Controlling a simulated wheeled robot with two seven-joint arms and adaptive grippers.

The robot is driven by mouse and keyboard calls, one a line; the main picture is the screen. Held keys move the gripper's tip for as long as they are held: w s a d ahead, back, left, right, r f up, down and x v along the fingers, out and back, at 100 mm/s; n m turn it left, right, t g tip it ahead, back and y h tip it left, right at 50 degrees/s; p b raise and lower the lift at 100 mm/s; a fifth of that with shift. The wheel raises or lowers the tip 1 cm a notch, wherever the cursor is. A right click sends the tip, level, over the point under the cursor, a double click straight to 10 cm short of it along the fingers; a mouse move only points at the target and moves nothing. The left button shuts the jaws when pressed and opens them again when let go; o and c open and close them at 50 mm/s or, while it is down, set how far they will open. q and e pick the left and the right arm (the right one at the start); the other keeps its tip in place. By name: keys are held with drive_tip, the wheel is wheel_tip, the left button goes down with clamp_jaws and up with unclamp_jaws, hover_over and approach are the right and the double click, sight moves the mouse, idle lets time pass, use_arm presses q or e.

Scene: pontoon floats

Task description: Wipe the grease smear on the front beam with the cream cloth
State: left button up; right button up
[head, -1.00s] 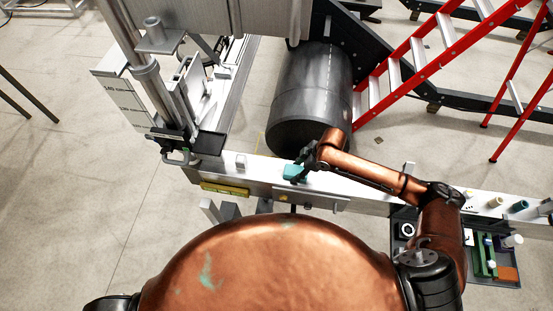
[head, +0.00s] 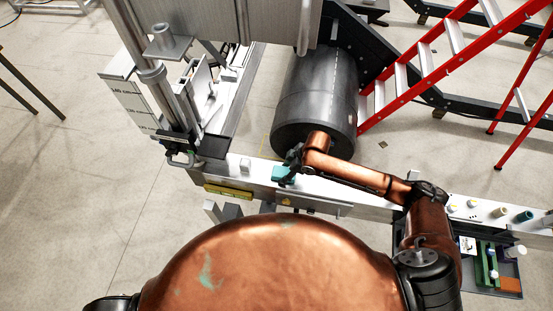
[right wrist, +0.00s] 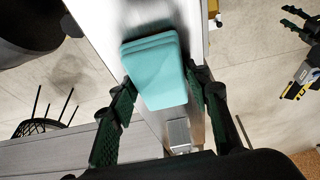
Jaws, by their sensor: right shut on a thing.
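My right gripper (head: 287,168) is shut on a folded teal cloth (head: 282,174), over the light grey front beam (head: 375,206). In the right wrist view, the cloth (right wrist: 155,72) sits between the green-padded fingers of the gripper (right wrist: 165,95). I cannot tell whether it touches the beam. I see no grease smear; the cloth and gripper cover part of the beam top. No cream cloth can be made out. My left gripper (right wrist: 288,18) shows at the right edge of the right wrist view, fingers apart and empty, above the floor.
A black cylindrical float (head: 315,105) lies behind the beam. A red ladder (head: 425,75) stands behind.

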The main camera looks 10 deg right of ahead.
sight(276, 171)
drive_tip(key=shift+w+a+r+p, duration=0.1)
drive_tip(key=shift+w+a+p, duration=0.05)
drive_tip(key=shift+a, duration=0.45)
drive_tip(key=shift+w+a+p, duration=0.15)
drive_tip(key=shift+a, duration=0.4)
drive_tip(key=shift+a+r+p, duration=0.15)
drive_tip(key=shift+p, duration=0.15)
wheel_tip(276, 171, up, 2)
drive_tip(key=shift+w+r+p, duration=0.1)
drive_tip(key=shift+w+p, duration=0.05)
drive_tip(key=shift+p, duration=0.7)
drive_tip(key=shift+r+p, duration=0.35)
drive_tip(key=shift+r, duration=2.25)
